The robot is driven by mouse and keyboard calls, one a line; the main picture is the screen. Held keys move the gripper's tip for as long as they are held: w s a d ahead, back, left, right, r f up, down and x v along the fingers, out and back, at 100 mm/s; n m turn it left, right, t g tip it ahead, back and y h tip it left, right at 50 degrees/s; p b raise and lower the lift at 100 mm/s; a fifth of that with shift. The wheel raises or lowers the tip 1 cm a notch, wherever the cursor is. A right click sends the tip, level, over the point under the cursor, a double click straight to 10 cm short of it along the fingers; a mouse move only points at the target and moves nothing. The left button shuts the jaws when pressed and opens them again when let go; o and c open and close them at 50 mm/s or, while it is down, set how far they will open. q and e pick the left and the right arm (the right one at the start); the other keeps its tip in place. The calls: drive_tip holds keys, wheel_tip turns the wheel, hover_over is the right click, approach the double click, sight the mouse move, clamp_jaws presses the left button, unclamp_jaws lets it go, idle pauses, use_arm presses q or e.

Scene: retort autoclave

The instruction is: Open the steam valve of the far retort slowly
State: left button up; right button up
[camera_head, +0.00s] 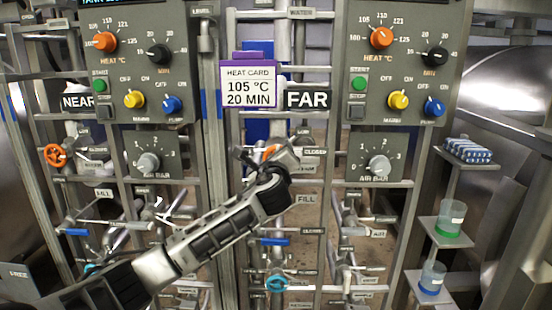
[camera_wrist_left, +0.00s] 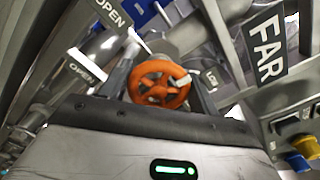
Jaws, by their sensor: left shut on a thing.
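The far retort's steam valve is an orange spoked handwheel (camera_wrist_left: 150,96) with a pale mark on its rim. In the head view only a bit of its orange rim (camera_head: 268,153) shows past my left gripper (camera_head: 280,160). My left arm reaches up from the lower left to it, below the FAR sign (camera_head: 307,99). In the left wrist view the wheel sits between the two fingers of my left gripper (camera_wrist_left: 160,80), which is shut on it. The gripper hides most of the wheel in the head view. My right gripper is not in view.
A matching orange wheel (camera_head: 56,155) is at the near retort, left. A heat card (camera_head: 248,86) reads 105 °C, 20 MIN. The far control panel (camera_head: 400,60) is at upper right. Pipes and blue-handled valves lie below my gripper. Shelves with cups (camera_head: 449,218) stand at right.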

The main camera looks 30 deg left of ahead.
use_arm(q)
drive_tip(key=n, duration=0.3)
drive_tip(key=shift+f, duration=0.25)
drive_tip(key=n+b, duration=0.1)
drive_tip(key=n, duration=0.1)
drive_tip(key=shift+n, duration=0.3)
drive_tip(key=n+b, duration=0.1)
drive_tip(key=n, duration=0.2)
drive_tip(key=shift+f+n, duration=0.15)
drive_tip(key=shift+n, duration=0.15)
drive_tip(key=n+b, duration=0.1)
drive_tip(key=n, duration=0.1)
drive_tip(key=shift+f+n, duration=0.1)
drive_tip(key=shift+n, duration=0.3)
drive_tip(key=n, duration=0.2)
drive_tip(key=shift+f+n+b, duration=0.1)
drive_tip(key=shift+n+b, duration=0.2)
drive_tip(key=shift+b, duration=0.1)
drive_tip(key=n, duration=0.3)
drive_tip(key=shift+b, duration=0.4)
drive_tip(key=shift+n, duration=0.6)
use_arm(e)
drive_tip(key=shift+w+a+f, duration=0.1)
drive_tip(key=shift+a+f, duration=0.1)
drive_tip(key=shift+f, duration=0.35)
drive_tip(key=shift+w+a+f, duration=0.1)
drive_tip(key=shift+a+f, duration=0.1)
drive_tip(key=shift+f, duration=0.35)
use_arm(q)
drive_tip(key=shift+n, duration=0.3)
